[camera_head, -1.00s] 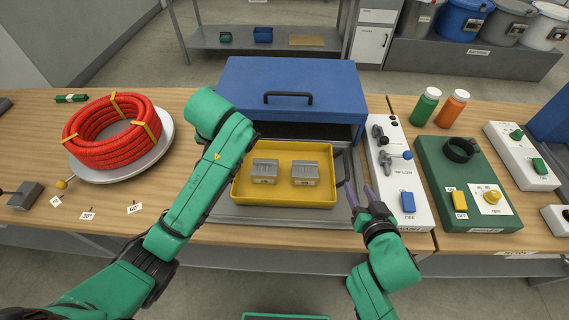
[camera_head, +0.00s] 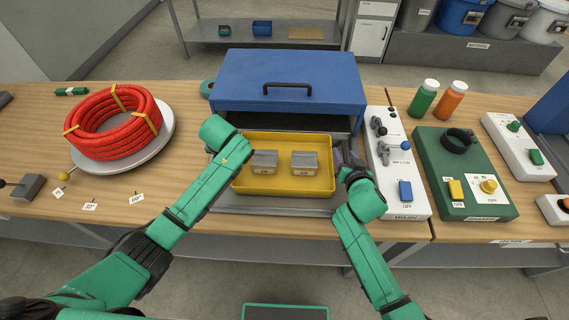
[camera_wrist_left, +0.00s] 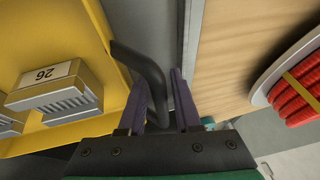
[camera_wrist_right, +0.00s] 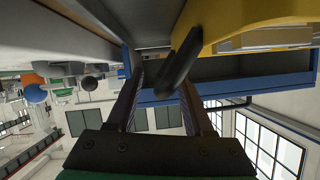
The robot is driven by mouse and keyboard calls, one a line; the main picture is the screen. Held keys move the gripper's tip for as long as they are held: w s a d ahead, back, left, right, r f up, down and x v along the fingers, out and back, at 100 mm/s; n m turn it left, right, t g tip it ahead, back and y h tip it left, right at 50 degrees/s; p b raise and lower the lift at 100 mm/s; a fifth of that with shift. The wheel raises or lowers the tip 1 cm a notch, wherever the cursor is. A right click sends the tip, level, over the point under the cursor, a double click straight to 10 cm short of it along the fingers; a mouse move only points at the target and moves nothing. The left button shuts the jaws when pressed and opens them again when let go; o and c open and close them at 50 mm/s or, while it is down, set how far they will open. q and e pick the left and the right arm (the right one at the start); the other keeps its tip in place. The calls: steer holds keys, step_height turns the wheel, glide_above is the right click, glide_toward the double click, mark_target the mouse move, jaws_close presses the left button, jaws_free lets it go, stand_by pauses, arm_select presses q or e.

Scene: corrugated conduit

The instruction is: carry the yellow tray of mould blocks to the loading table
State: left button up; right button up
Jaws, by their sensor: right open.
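The yellow tray (camera_head: 290,192) sits on a grey surface in front of the blue oven-like box, with two grey mould blocks (camera_head: 264,162) (camera_head: 304,163) inside. It has a dark handle at each side. My left gripper (camera_wrist_left: 160,72) is at the left handle (camera_wrist_left: 143,68), which passes between its parted fingers; firm contact cannot be seen. The left fingertips are hidden by the arm in the head view. My right gripper (camera_head: 347,160) is open at the tray's right side. The right handle (camera_wrist_right: 180,62) lies between its fingers in the right wrist view.
The blue box (camera_head: 285,85) stands close behind the tray. A white control panel (camera_head: 398,165) is close to my right gripper. A red conduit coil (camera_head: 112,125) lies on a round plate at left. A green control box (camera_head: 465,175) and two bottles stand at right.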

arm_select(q)
steer(key=shift+w+f, duration=0.15)
steer(key=shift+f, duration=0.05)
arm_select(e)
steer(key=shift+w+f, duration=0.1)
steer(key=shift+w, duration=0.15)
steer(key=shift+s, duration=0.1)
arm_select(q)
steer(key=shift+s+r, duration=0.1)
steer(key=shift+s, duration=0.1)
steer(key=shift+c, duration=0.4)
arm_select(e)
steer(key=shift+s, duration=0.1)
steer(key=shift+c, duration=0.4)
arm_select(q)
jaws_close()
arm_select(e)
steer(key=c, duration=0.5)
jaws_close()
